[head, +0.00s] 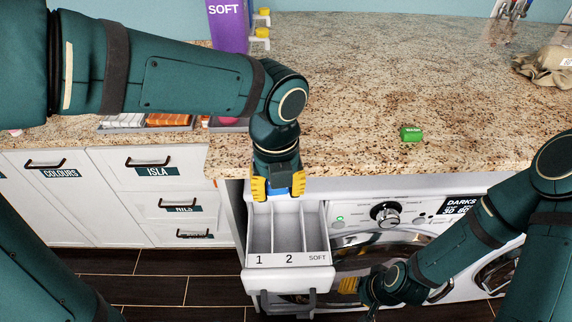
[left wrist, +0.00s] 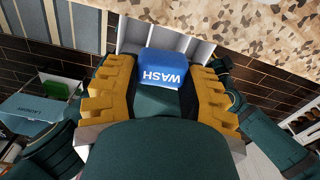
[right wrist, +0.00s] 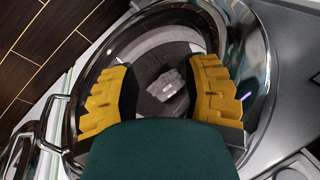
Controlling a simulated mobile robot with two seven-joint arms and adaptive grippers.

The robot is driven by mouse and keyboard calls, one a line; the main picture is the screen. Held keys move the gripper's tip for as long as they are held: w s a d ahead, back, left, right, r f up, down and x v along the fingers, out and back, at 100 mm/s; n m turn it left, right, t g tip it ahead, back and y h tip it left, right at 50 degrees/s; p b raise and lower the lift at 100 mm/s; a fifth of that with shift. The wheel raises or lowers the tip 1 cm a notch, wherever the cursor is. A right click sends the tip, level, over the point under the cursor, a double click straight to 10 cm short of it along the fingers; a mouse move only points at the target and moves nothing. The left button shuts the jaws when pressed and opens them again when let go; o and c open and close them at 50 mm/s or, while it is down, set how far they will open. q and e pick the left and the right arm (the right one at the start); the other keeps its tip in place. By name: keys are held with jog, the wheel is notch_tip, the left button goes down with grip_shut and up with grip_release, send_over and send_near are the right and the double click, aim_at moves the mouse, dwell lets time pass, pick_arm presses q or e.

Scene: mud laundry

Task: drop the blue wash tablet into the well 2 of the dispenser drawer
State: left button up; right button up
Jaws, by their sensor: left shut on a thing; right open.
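The blue wash tablet (head: 279,191), marked WASH in the left wrist view (left wrist: 165,72), is held between the yellow fingers of my left gripper (head: 278,188). The gripper points down at the rear of the open dispenser drawer (head: 290,259), over the back of wells 1 and 2. The drawer's compartments are marked 1, 2 and SOFT; well 2 (head: 288,232) is the middle one and looks empty. The exact height of the tablet above the drawer is unclear. My right gripper (head: 348,285) is open, low in front of the washer door; it also shows in the right wrist view (right wrist: 165,85).
A green tablet (head: 411,134) lies on the granite counter (head: 350,80). A purple SOFT box (head: 228,25) stands at the back. The washer door (head: 385,262) is below right of the drawer. Labelled white cabinet drawers (head: 160,180) are to the left.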

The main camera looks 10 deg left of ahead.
pick_arm(q)
jog(key=shift+w+r+m, duration=0.15)
jog(key=shift+m, duration=0.45)
jog(key=shift+f+b, duration=0.7)
jog(key=shift+b, duration=0.05)
notch_tip(320, 180, down, 5)
jog(key=b, duration=0.4)
jog(key=shift+r, duration=0.2)
pick_arm(e)
jog(key=f, duration=0.2)
jog(key=w+f, duration=0.1)
jog(key=f, duration=0.2)
jog(key=shift+w+f, duration=0.2)
jog(key=shift+f, duration=0.15)
pick_arm(q)
jog(key=o, duration=1)
jog(key=shift+r, duration=0.1)
notch_tip(320, 180, up, 12)
